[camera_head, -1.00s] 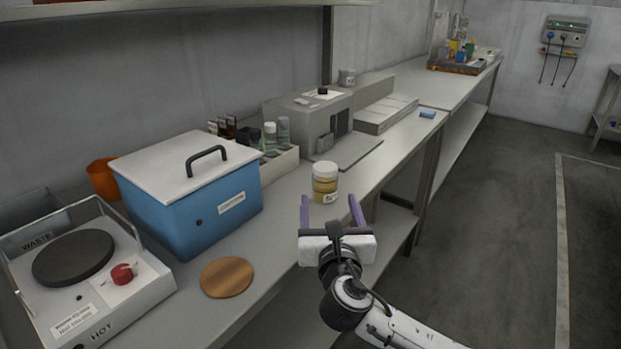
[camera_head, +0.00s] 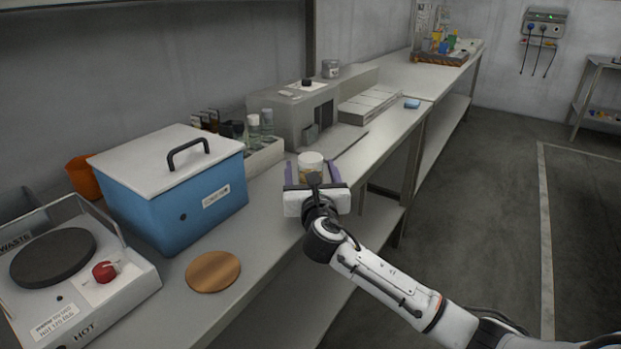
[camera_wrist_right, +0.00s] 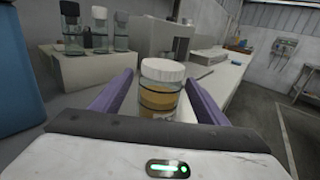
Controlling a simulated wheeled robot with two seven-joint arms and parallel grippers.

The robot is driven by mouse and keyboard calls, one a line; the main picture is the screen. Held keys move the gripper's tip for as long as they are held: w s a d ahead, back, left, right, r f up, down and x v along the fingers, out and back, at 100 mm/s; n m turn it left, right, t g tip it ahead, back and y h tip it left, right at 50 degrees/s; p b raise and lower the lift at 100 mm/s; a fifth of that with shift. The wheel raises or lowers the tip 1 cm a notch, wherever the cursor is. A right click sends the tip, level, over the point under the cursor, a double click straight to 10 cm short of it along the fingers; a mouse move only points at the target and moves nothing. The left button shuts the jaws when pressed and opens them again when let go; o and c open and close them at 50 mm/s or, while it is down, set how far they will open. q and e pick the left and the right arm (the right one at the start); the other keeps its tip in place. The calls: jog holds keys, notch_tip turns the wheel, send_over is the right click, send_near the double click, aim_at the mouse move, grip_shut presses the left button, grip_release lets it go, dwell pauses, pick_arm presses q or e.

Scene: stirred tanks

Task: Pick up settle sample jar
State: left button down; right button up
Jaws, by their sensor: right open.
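The sample jar (camera_head: 310,162) is clear with a white lid and tan contents, and stands upright on the bench. In the head view its lower part is hidden behind my right gripper (camera_head: 311,170). In the right wrist view the jar (camera_wrist_right: 161,90) stands between the two purple fingers of the gripper (camera_wrist_right: 160,95). The fingers are open, one on each side, with a visible gap to the jar on both sides. My left gripper is out of view.
A blue box with a white lid (camera_head: 178,205) and a hot plate (camera_head: 130,286) stand to the left. A round wooden disc (camera_head: 213,271) lies on the bench (camera_head: 260,235) in front. A rack with vials (camera_head: 262,158) and a grey instrument (camera_head: 290,118) stand behind the jar.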

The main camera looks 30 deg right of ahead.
jog(key=c, duration=1.3)
